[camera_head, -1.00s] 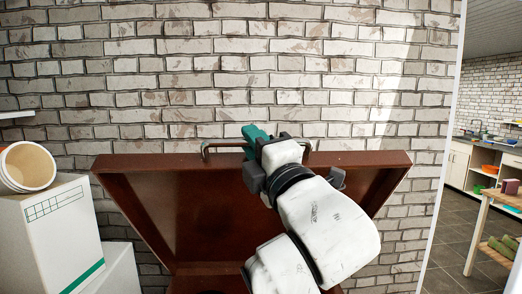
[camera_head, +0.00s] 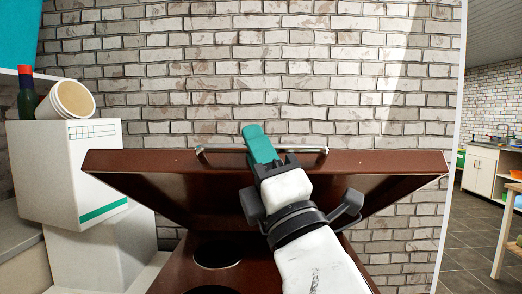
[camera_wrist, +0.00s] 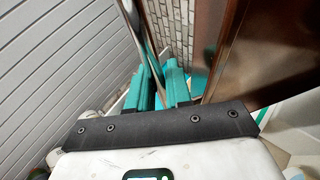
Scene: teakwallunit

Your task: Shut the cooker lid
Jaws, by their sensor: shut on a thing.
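The cooker lid (camera_head: 390,166) is a brown panel that stands partly open, tilted, above the brown cooker top (camera_head: 178,272). A metal bar handle (camera_head: 222,150) runs along the lid's raised edge. My gripper (camera_head: 262,146) has teal fingers and is shut on this handle near its middle. In the wrist view the fingers (camera_wrist: 158,86) are around the metal bar, with the brown lid (camera_wrist: 232,55) to the right. A round dark burner opening (camera_head: 218,254) shows on the cooker top under the lid. My arm hides part of the lid and cooker top.
White boxes (camera_head: 75,165) stand left of the cooker, close to the lid's left edge. A cream bucket (camera_head: 74,99) and a dark bottle (camera_head: 27,95) sit on top. A brick wall (camera_head: 330,80) stands behind. A wooden table (camera_head: 507,225) is far right beyond open floor.

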